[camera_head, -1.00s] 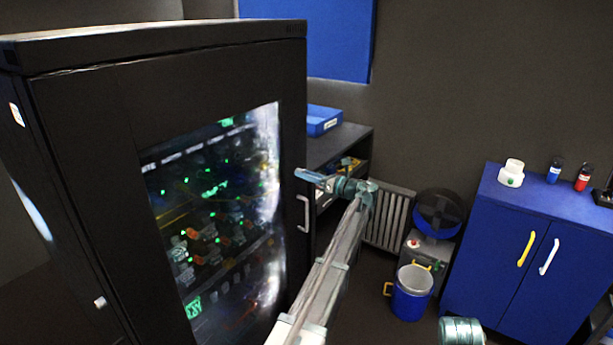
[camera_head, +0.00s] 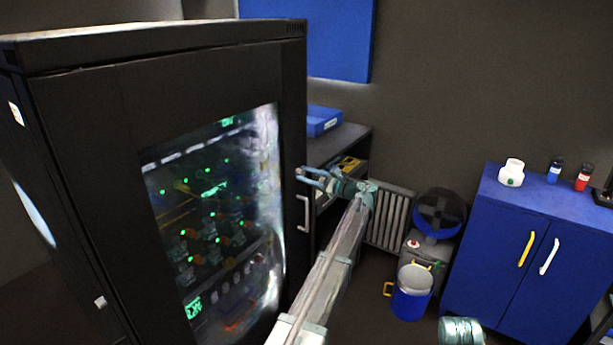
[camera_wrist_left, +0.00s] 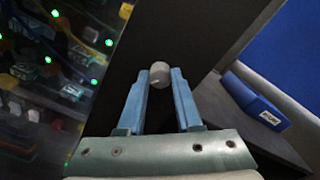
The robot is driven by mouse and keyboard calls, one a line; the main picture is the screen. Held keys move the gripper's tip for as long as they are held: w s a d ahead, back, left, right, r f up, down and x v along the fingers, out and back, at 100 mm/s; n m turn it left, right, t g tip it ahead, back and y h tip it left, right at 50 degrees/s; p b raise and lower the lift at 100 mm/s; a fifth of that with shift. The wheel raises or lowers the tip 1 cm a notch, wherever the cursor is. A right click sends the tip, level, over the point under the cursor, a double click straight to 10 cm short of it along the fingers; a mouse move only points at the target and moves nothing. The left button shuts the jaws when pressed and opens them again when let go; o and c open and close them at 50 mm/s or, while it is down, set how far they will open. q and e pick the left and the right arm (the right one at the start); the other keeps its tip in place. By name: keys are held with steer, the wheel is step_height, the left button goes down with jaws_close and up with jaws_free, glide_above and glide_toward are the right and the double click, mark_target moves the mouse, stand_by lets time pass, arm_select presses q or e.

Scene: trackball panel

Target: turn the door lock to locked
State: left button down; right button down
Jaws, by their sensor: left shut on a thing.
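The door lock is a small round grey knob (camera_wrist_left: 160,74) on the dark edge of the black cabinet's glass door. My left gripper (camera_head: 302,174) reaches it from the right, above the white door handle (camera_head: 304,213). In the left wrist view, the blue fingers (camera_wrist_left: 160,78) stand on either side of the knob, with their tips closed on it. A pale line shows on the knob's face, but I cannot tell whether it reads locked. In the head view the fingertips mostly cover the knob.
The black cabinet (camera_head: 85,120) fills the left. Behind my left arm are a dark shelf unit with a blue bin (camera_head: 322,120) and a radiator (camera_head: 389,218). A blue bucket (camera_head: 409,303) and a blue cupboard (camera_head: 505,255) stand at right.

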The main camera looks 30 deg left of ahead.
arm_select(q)
steer(key=n, duration=0.3)
steer(key=shift+n, duration=2.5)
steer(key=c, duration=0.6)
jaws_free()
steer(key=d, duration=0.9)
steer(key=s+d, duration=0.1)
steer(key=d, duration=0.3)
steer(key=shift+s+d, duration=0.1)
steer(key=shift+d, duration=0.25)
